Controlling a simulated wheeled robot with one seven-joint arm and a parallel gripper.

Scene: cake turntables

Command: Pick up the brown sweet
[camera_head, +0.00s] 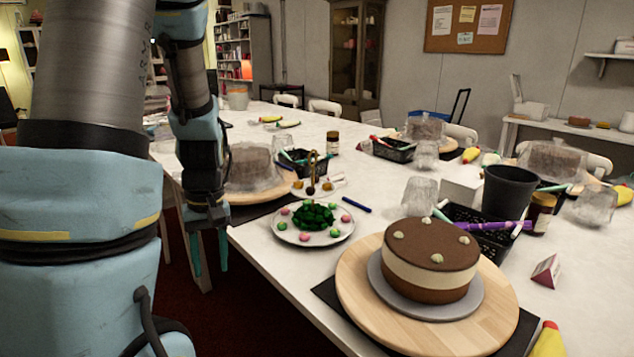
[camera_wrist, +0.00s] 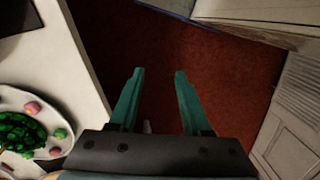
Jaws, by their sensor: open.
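My gripper (camera_head: 209,262) hangs beside the table's left edge, pointing down, with its two teal fingers apart and empty. In the wrist view my gripper (camera_wrist: 160,72) is over the dark red floor, with nothing between the fingers. A small plate (camera_head: 313,194) with a gold stand (camera_head: 313,168) carries a few small yellow-brown and dark pieces; I cannot tell for sure which is the brown sweet. A white plate (camera_head: 283,233) with a green heap (camera_head: 314,215) and pink and green sweets is right of my gripper. Part of this plate (camera_wrist: 64,124) shows at left in the wrist view.
A brown and cream cake (camera_head: 430,262) stands on a wooden turntable (camera_head: 362,300) at the front right. A wrapped cake (camera_head: 252,166) is behind my gripper. A blue marker (camera_head: 357,205), a black cup (camera_head: 508,190) and a basket crowd the table. The left table edge is close.

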